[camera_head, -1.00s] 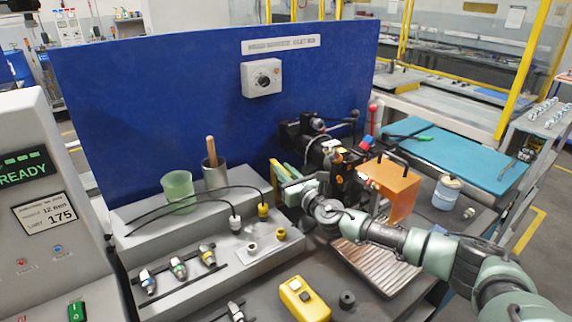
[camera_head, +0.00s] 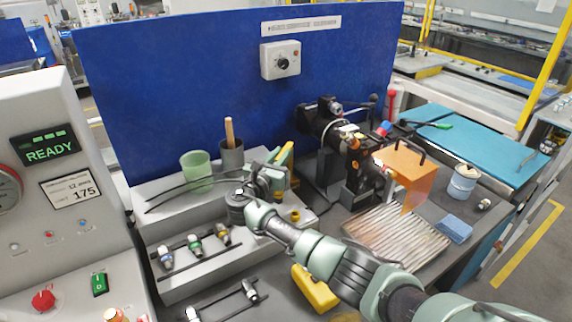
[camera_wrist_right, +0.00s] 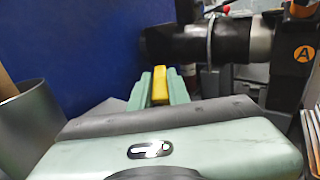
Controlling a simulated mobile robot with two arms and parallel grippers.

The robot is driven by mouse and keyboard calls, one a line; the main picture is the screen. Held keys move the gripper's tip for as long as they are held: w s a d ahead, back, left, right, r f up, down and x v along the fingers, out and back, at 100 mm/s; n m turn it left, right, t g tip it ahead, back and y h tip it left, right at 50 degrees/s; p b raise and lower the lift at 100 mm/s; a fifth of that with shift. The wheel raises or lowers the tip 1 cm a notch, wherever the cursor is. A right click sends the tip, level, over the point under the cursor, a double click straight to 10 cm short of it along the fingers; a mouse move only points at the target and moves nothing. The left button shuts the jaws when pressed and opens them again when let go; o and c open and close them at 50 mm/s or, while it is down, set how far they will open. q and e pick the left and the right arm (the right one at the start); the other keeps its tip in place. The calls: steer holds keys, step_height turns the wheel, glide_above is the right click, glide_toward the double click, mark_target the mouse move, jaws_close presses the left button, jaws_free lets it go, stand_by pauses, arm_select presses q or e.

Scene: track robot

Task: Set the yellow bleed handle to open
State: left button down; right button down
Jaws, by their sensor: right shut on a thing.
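My right gripper (camera_head: 284,156) is left of the black machine assembly (camera_head: 335,140), in front of the blue panel. Its green fingers point up and back. In the right wrist view, the gripper (camera_wrist_right: 160,76) is shut on a short yellow bar (camera_wrist_right: 160,86), which looks like the yellow bleed handle. The yellow also shows between the fingers in the head view (camera_head: 285,154). Whether the bar joins a valve is hidden. In the right wrist view, a dark cylinder (camera_wrist_right: 175,44) of the assembly lies just beyond the fingertips. My left gripper is not in view.
A green cup (camera_head: 196,170) and a grey cup (camera_head: 231,157) stand left of the gripper. Dark hoses run across the grey stepped block. An orange guard (camera_head: 403,172) and ribbed tray (camera_head: 395,238) are to the right. My right forearm partly covers a yellow box (camera_head: 314,288).

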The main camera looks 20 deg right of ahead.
steer(key=shift+w+a+f+m+g+h+b, duration=0.1)
steer(key=shift+w+a+m+g+h+b, duration=0.1)
steer(key=shift+m+g+h+b, duration=0.25)
steer(key=shift+w+a+f+m+g+h+b, duration=0.15)
steer(key=shift+m+g+h+b, duration=0.1)
steer(key=shift+g+b, duration=0.25)
arm_select(q)
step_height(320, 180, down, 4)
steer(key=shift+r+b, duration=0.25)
steer(key=shift+b, duration=0.05)
arm_select(e)
steer(key=shift+r, duration=0.25)
steer(key=shift+w, duration=0.1)
steer(key=c, duration=1.3)
jaws_free()
steer(key=shift+c, duration=0.2)
